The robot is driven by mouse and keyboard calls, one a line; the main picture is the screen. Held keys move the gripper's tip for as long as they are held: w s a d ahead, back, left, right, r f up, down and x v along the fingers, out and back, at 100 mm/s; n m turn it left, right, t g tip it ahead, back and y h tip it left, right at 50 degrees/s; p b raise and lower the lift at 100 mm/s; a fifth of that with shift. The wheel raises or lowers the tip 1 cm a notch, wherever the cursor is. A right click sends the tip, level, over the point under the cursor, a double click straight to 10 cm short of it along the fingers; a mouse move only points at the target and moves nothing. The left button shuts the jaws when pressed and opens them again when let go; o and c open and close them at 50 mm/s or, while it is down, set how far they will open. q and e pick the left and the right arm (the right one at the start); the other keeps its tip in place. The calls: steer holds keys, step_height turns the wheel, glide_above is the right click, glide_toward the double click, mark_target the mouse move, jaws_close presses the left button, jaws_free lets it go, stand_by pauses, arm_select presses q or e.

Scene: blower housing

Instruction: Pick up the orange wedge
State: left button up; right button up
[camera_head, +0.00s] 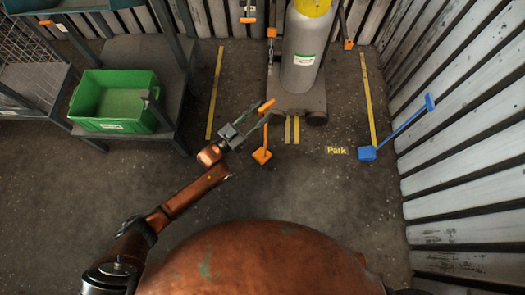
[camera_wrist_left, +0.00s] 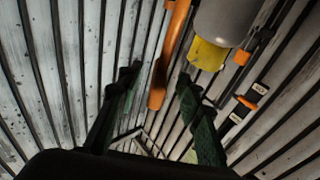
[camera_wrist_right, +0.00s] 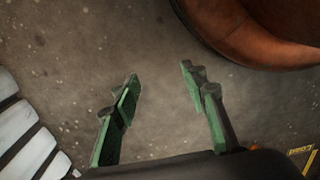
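The orange wedge (camera_head: 262,156) sits on the floor, with a thin rod rising to an orange bar-shaped grip (camera_head: 266,106). My left gripper (camera_head: 260,118) is at the height of this grip, its fingers pointing towards it. In the left wrist view the orange grip (camera_wrist_left: 161,75) shows between the two spread fingers, with visible gaps on both sides. How deep it lies between them I cannot tell. The wedge's block is out of that view. My right gripper (camera_wrist_right: 162,82) is open and empty above bare floor.
A gas cylinder (camera_head: 303,50) stands on a trolley (camera_head: 297,98) behind the wedge. A blue wedge (camera_head: 367,153) with a handle is at right by the slatted wall (camera_head: 465,140). A green bin (camera_head: 115,125) sits on a shelf at left. A large copper-coloured housing (camera_head: 265,265) fills the front.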

arm_select(q)
steer(key=shift+x, duration=1.3)
arm_select(e)
steer(key=shift+w+a+r, duration=0.15)
steer(key=shift+w+r, duration=0.05)
steer(key=shift+r, duration=0.5)
steer(key=shift+w+a+r, duration=0.1)
steer(key=shift+w+r, duration=0.05)
steer(key=shift+r, duration=0.5)
arm_select(q)
steer(key=shift+c, duration=0.6)
jaws_close()
